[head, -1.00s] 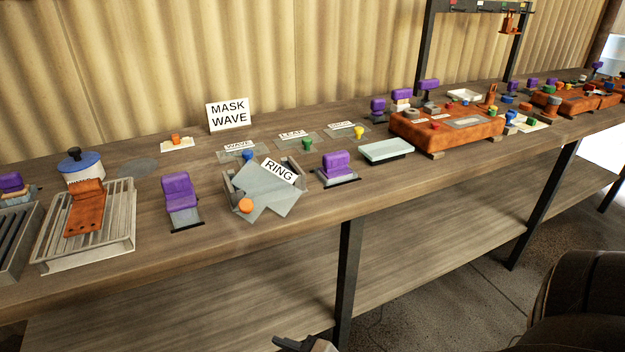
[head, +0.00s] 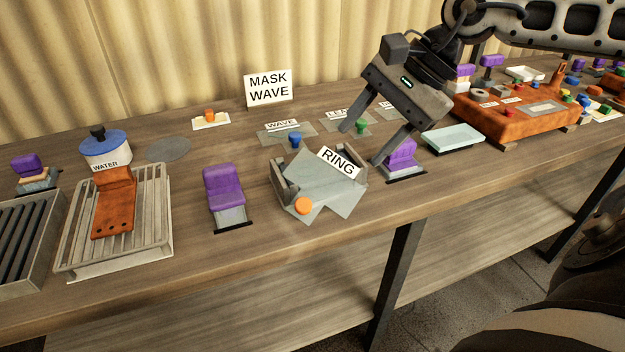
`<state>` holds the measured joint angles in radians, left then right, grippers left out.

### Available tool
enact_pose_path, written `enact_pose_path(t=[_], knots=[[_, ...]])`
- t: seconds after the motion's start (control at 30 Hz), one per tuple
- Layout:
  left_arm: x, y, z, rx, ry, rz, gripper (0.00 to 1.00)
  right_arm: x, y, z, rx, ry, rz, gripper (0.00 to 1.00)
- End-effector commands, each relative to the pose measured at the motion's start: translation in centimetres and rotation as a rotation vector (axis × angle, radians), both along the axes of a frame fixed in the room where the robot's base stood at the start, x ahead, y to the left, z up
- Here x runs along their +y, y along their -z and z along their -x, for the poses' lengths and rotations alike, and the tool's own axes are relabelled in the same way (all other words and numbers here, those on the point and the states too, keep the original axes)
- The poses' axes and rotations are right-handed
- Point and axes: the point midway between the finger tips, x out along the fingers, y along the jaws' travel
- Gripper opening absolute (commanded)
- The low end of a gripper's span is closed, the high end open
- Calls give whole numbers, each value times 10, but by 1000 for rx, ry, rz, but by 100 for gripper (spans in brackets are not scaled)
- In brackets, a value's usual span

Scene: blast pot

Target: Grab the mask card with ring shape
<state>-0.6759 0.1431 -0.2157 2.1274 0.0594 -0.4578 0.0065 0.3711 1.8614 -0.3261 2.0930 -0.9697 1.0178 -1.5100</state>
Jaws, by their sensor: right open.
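The ring mask card (head: 325,190) is a grey plate labelled RING with an orange knob (head: 303,205) at its front left corner. It lies askew on a grey holder (head: 281,180) near the table's front edge. My right gripper (head: 362,144) comes in from the upper right, open and empty. Its fingers point down-left, above and right of the card's label, and it seems apart from the card. The right finger partly covers a purple-handled clamp (head: 402,152). My left gripper is not in view.
Cards with blue (head: 295,138) and green (head: 361,126) knobs lie behind the holder. A purple clamp (head: 223,187) stands left of it. A MASK WAVE sign (head: 268,89) stands at the back. A pale tray (head: 453,138) and an orange box (head: 515,118) are at right.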

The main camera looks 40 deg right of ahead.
Motion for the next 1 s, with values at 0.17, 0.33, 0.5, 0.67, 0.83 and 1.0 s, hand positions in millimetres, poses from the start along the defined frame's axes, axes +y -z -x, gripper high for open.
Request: enact_pose_path(t=[0.17, 0.33, 0.5, 0.67, 0.83, 1.0], knots=[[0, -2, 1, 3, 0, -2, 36, 9, 20, -5, 6, -9, 8, 52], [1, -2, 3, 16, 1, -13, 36, 20, 36, -12, 4, -12, -1, 52], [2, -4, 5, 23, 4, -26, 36, 25, 47, -17, -2, -3, -4, 52], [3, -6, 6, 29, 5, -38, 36, 32, 58, -21, -1, -3, -4, 52], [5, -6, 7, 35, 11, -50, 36, 41, 76, -28, -1, -2, -1, 52], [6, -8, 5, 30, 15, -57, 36, 46, 87, -32, -1, -3, 4, 52]])
